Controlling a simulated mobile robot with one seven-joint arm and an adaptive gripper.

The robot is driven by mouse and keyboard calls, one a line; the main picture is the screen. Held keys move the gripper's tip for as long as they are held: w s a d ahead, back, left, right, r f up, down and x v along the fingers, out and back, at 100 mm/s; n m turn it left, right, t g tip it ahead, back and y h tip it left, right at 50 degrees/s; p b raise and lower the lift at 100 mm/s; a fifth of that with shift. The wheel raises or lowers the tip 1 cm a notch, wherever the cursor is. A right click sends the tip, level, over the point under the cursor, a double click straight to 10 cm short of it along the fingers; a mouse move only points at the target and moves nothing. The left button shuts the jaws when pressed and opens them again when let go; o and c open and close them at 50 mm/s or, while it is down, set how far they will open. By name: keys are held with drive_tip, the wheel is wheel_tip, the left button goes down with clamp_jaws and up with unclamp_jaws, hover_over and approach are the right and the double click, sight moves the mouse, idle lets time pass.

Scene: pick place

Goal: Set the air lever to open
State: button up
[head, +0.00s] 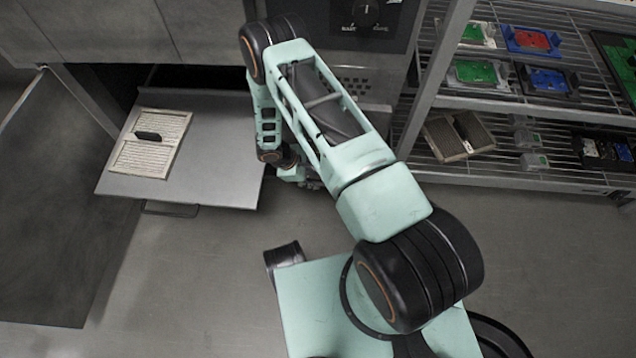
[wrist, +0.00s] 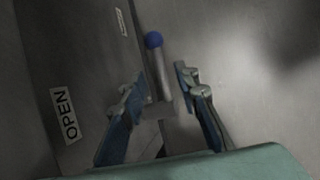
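The air lever (wrist: 160,70) is a metal rod with a blue ball tip in the wrist view. It rises between and beyond the fingertips of my gripper (wrist: 157,85), and the ball is past them. My gripper is open, with one finger on each side of the lever and space around the rod. A white OPEN label (wrist: 66,116) is on the dark panel to the left. A second small label (wrist: 122,22) sits higher on that panel, too small to read. In the head view my arm hides the gripper and the lever.
A pulled-out metal shelf (head: 215,150) carries a pale louvred panel (head: 150,143) with a black handle. A wire rack (head: 540,180) with green, red and blue parts stands at the right. A control panel with a knob (head: 365,14) is behind my arm. Open floor (head: 195,270) shows in front.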

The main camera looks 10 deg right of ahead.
sight(320, 183)
drive_tip(key=shift+b+x, duration=0.5)
drive_tip(key=shift+x, duration=1.45)
drive_tip(key=shift+c, duration=0.7)
clamp_jaws()
drive_tip(key=shift+w, duration=0.1)
